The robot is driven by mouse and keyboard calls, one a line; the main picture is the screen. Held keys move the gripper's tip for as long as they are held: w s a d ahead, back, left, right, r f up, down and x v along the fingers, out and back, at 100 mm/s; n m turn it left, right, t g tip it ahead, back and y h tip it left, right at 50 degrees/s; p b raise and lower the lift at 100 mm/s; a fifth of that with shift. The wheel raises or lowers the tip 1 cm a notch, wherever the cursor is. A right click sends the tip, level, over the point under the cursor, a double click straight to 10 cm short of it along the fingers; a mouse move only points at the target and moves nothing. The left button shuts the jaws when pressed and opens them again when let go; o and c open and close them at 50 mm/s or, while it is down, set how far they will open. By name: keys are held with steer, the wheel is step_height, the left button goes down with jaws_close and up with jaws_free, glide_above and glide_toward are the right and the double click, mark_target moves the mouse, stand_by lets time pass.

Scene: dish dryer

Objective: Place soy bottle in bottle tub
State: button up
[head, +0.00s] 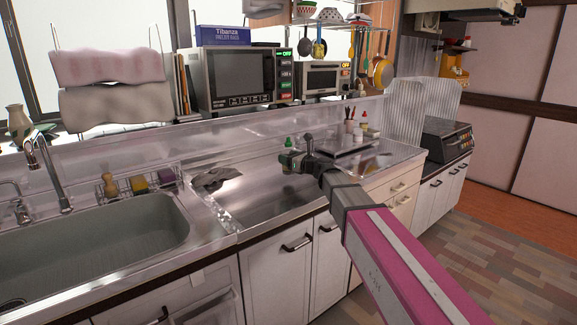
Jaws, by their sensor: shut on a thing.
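A small bottle with a green cap (289,142), apparently the soy bottle, stands upright in my gripper (291,160). My gripper is shut on it above the steel counter, left of the dark flat tray (350,151). The fingers hide most of the bottle's body, and I cannot tell how high it is held. Small bottles (364,122) with red and white parts stand behind the dark tray. I cannot clearly make out the bottle tub; it may be among these things.
Microwaves (235,78) stand on the back shelf. A ribbed clear panel (410,108) rises at right.

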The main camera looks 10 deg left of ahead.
steer(key=shift+f, duration=1.5)
steer(key=shift+f, duration=0.1)
steer(key=o, duration=1)
